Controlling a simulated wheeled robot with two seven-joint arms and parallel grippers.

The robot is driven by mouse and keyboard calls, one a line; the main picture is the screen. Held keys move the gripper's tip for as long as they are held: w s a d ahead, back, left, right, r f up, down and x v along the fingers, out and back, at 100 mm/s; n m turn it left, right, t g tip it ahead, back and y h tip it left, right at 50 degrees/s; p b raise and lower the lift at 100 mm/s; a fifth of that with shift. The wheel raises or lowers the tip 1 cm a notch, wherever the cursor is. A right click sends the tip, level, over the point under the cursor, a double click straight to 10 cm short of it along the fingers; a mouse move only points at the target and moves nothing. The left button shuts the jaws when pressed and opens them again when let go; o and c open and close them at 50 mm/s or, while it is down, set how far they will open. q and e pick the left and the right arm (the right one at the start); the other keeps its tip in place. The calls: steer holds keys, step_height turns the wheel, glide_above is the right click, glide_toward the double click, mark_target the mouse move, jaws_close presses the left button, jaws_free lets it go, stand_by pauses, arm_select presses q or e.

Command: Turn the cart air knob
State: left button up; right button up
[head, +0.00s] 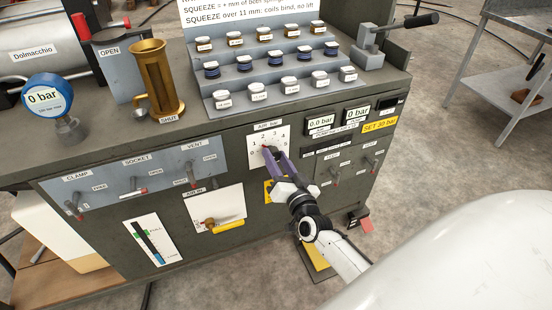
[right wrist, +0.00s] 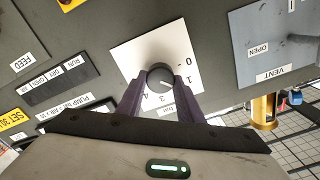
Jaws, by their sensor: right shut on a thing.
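The air knob is a small dark round knob (right wrist: 160,75) on a white dial plate (right wrist: 128,60) in the right wrist view. A pale mark on it points to the lower right, towards the side of the 1; part of the scale is hidden by my fingers. In the head view the dial plate (head: 283,146) is on the front of the dark cart (head: 120,208). My right gripper (head: 270,153) reaches it from below with purple fingers. In the right wrist view the right gripper (right wrist: 160,82) is shut on the knob, one finger on each side. My left gripper is not in view.
A blue gauge (head: 47,98) reads 0 bar. Displays (head: 320,123) and a yellow SET 30 bar label (head: 380,125) are right of the dial. A lever panel (head: 137,177) is to the left. A brass cylinder (head: 157,80) and stepped rack (head: 270,68) stand on top.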

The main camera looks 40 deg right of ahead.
steer(key=m, duration=0.3)
steer(key=m+b, duration=0.1)
steer(key=m, duration=0.2)
steer(key=shift+f+m, duration=0.2)
steer(key=shift+m, duration=0.1)
steer(key=shift+d+m+b, duration=0.1)
steer(key=shift+m+b, duration=0.25)
steer(key=shift+m, duration=0.85)
steer(key=shift+f+m, duration=0.1)
steer(key=shift+m, duration=0.7)
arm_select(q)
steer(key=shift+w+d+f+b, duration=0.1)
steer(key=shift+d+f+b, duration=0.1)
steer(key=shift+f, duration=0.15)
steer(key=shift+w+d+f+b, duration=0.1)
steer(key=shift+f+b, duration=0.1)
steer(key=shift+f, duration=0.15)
arm_select(e)
steer(key=shift+m, duration=0.8)
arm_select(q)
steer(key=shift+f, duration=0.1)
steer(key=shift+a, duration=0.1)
arm_select(e)
steer(key=o, duration=1.1)
steer(key=shift+c, duration=0.2)
